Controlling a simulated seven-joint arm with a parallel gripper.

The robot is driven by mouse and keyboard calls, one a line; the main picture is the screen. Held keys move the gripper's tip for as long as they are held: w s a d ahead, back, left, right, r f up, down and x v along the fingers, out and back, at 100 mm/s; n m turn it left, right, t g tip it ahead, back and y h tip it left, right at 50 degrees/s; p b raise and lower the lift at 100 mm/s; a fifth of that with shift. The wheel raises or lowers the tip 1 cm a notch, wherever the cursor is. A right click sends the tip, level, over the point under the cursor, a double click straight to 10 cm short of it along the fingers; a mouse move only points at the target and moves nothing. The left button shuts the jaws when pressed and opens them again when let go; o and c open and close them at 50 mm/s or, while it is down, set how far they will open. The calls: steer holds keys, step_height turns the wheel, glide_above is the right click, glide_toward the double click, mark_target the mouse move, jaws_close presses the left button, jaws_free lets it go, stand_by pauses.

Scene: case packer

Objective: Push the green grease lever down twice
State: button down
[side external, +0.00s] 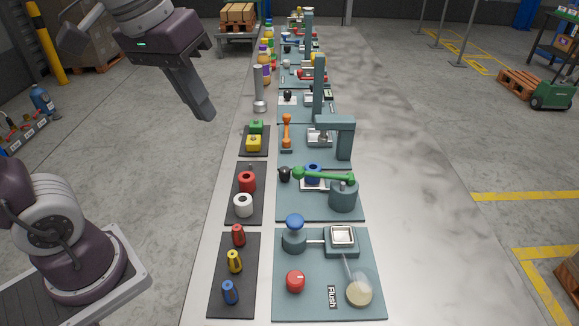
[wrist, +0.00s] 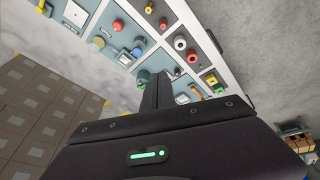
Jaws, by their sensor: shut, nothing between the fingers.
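The green grease lever (side external: 325,175) is a roughly level bar with a round green knob at its left end. It joins a grey-teal cylindrical post (side external: 343,196) on a teal base plate (side external: 290,211). A dark blue ring-shaped part (side external: 313,172) sits just behind the lever. My gripper (side external: 205,113) is shut and empty, high up and to the left of the lever, well apart from it. In the wrist view, the shut fingers (wrist: 158,80) point toward the row of stations, and the green lever (wrist: 140,77) shows partly beside them.
Red and white rings (side external: 243,205) stand left of the lever. An orange handle (side external: 286,132) and a tall teal press (side external: 336,124) stand behind it. A blue knob (side external: 295,222) and red button (side external: 296,281) are in front. The table's right side (side external: 420,220) is clear.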

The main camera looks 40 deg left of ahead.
steer(key=w+n+g, duration=0.2)
steer(key=w+n, duration=0.1)
steer(key=w, duration=0.7)
steer(key=n+g, duration=0.2)
steer(key=n, duration=0.1)
glide_above(298, 167)
step_height(298, 167, down, 6)
steer(key=shift+f, duration=0.15)
step_height(298, 167, down, 14)
